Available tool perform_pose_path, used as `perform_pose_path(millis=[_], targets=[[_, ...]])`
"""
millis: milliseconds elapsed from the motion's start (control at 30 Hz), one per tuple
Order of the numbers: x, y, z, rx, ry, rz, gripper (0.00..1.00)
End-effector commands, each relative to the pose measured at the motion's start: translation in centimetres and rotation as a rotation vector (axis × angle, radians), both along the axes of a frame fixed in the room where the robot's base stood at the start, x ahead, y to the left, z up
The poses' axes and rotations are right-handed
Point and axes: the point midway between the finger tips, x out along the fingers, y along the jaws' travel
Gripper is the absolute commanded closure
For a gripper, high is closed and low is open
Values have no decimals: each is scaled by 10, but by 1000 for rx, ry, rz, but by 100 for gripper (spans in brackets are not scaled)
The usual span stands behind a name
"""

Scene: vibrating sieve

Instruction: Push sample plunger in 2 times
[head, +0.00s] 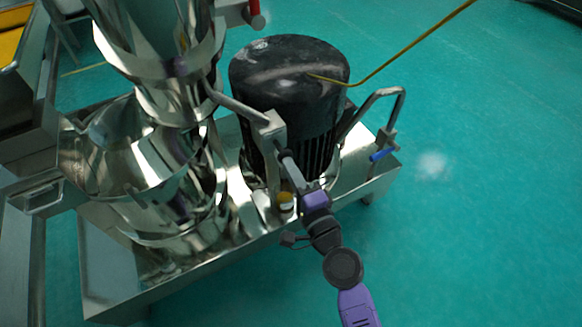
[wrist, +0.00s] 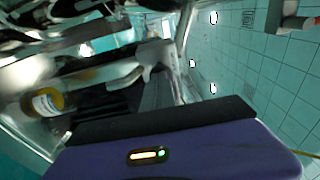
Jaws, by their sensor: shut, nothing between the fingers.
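The sampler (head: 270,128) is a grey metal block on a pipe from the shiny vessel, in the middle of the head view. A grey cylindrical part, which looks like the sample plunger (head: 291,170), slopes down and right from it. My gripper (head: 303,188) is at the lower end of this part, in line with it. I cannot tell whether they touch. The gripper is shut with nothing held. The wrist view shows the purple gripper body at the bottom and blurred grey metal ahead. A small bottle (head: 285,202) stands under the sampler; its amber end shows in the wrist view (wrist: 42,102).
The steel vessel (head: 140,165) stands left of the sampler. A large black motor (head: 290,75) with a yellow cable is just behind it. A bent pipe with a blue-handled valve (head: 383,154) rises at the right. The green floor (head: 480,220) is clear to the right.

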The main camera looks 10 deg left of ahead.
Motion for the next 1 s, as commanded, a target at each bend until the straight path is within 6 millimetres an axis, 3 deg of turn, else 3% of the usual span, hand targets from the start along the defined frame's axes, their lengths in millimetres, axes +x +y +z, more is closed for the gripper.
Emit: perform_pose_path(millis=[233,500,1000], targets=[[2,1,0,0,-1,0,100],[23,16,0,0,-1,1,100],[24,15,1,1,-3,1,100]])
